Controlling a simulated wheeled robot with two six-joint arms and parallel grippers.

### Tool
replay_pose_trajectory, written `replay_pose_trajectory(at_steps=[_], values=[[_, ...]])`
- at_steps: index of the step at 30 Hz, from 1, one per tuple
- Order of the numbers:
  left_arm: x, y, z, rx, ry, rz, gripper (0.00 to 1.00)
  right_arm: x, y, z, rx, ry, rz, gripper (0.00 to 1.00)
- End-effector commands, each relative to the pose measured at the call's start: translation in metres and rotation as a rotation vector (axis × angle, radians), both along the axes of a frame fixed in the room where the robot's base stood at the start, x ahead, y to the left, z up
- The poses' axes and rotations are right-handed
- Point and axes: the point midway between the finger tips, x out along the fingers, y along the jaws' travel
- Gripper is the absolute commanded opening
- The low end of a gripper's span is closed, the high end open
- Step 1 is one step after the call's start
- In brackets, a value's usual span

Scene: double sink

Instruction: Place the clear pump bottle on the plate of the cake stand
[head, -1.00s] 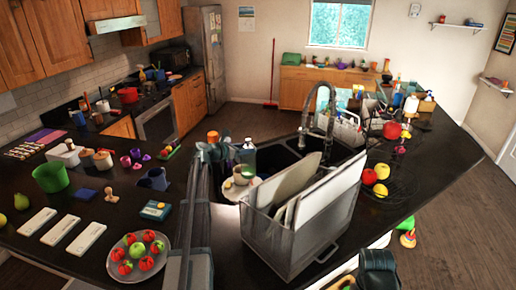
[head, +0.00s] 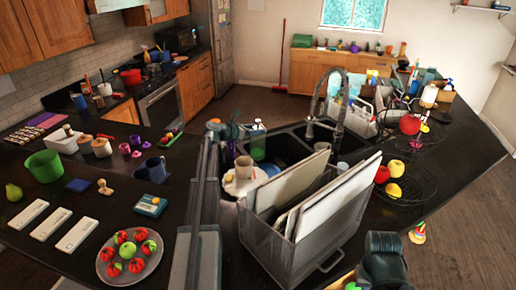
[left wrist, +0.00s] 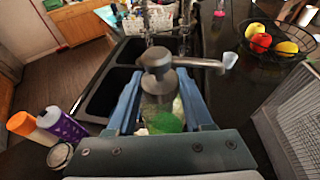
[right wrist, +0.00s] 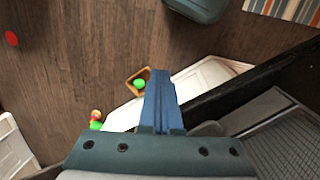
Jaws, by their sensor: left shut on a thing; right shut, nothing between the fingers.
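The clear pump bottle (left wrist: 160,90) has a grey pump head and green showing low in it. My left gripper (left wrist: 158,105) is shut on it, one blue finger on each side. In the head view the bottle (head: 257,143) is upright by the sink, beside the left gripper (head: 236,130). What seems to be the cake stand's pale plate (head: 236,187) is nearer the camera, with a cup (head: 243,168) and a tan item on it; its base is hidden. My right gripper (right wrist: 160,95) is shut and empty, over the floor past the counter edge.
A grey rack (head: 300,238) with upright boards stands right of the plate. A wire fruit basket (head: 408,188) is farther right. An orange-capped bottle (left wrist: 20,122) and a purple bottle (left wrist: 62,125) stand near the left gripper.

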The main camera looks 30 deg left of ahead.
Motion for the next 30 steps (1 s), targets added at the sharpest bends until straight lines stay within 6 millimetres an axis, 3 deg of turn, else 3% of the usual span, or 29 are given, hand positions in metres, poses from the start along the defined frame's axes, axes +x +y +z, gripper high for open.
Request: replay_pose_trajectory(at_steps=[8,21,30], values=[[0.0,0.0,-0.025,-0.001,-0.001,0.0,0.0,0.0,0.0,-0.026,0.0,-0.001,0.001,0.0],[-0.001,0.0,-0.085,-0.001,-0.001,0.0,0.0,0.0,0.0,-0.086,0.0,-0.002,0.003,0.0],[-0.001,0.0,-0.091,-0.001,-0.001,0.0,0.0,0.0,0.0,-0.091,-0.001,-0.003,0.003,0.0]])
